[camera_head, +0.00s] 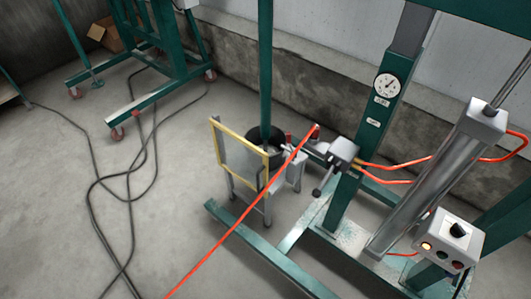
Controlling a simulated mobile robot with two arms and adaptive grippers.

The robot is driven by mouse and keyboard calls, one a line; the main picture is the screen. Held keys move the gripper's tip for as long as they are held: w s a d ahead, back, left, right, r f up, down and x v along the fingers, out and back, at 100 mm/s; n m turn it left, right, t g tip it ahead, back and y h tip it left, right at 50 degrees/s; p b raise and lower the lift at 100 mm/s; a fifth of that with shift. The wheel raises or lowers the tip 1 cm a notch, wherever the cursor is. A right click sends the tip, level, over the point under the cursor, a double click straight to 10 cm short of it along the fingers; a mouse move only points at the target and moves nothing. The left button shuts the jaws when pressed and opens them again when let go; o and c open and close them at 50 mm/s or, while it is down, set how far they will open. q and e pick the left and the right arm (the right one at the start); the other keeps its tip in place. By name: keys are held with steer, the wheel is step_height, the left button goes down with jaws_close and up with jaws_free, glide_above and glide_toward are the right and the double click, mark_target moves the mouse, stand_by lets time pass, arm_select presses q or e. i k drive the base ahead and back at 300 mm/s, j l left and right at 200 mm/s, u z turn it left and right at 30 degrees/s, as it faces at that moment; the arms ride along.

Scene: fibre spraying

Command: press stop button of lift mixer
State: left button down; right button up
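The lift mixer is a green steel frame, with a green post (352,180) and a grey cylinder (425,190) at the right. Its white control box (436,229) is at the lower right. The box has a black knob (457,230) on top. Its front face carries a lit orange button or lamp (427,246), a dark button (442,254) and a dark red button (457,264). Labels on the box are too small to read. Neither of my grippers is in view, and nothing visible touches the box.
A pressure gauge (387,85) and a grey valve block (343,153) sit on the post. A black bucket (265,137) stands behind a yellow-edged frame (217,145). An orange hose (240,221) crosses the front. Black cables (91,190) lie on the left floor near a green wheeled frame (150,97).

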mark_target(457, 264)
steer(key=z, duration=1.25)
